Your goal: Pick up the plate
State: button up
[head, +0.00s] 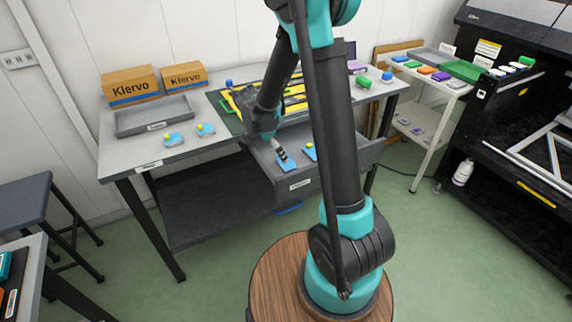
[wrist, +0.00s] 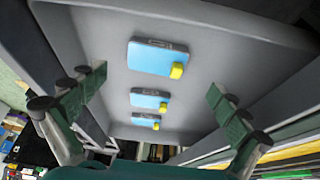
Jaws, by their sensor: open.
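Light-blue plates with a yellow knob lie in an open grey drawer (head: 335,163). In the wrist view I see three in a row: a near, larger one (wrist: 150,57), a middle one (wrist: 146,99) and a far one (wrist: 144,120). In the head view one drawer plate (head: 287,164) lies by my gripper (head: 279,153), and another (head: 309,152) is partly hidden by my arm. My gripper reaches down into the drawer area. Its fingers (wrist: 157,88) are spread wide with nothing between them touching. Two similar plates, one (head: 173,140) and another (head: 205,129), lie on the tabletop.
A grey tray (head: 155,117) and two Klervo boxes, one (head: 131,86) and another (head: 184,75), stand at the table's left. The drawer walls rise around the plates. A white shelf cart (head: 424,80) with coloured items stands at right. Green floor is free in front.

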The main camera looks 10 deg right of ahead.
jog(key=shift+s+x, duration=0.15)
jog(key=shift+x, duration=1.25)
jog(key=shift+s+x, duration=0.15)
jog(key=shift+x, duration=1.25)
jog(key=shift+r, duration=0.1)
jog(key=c, duration=1.2)
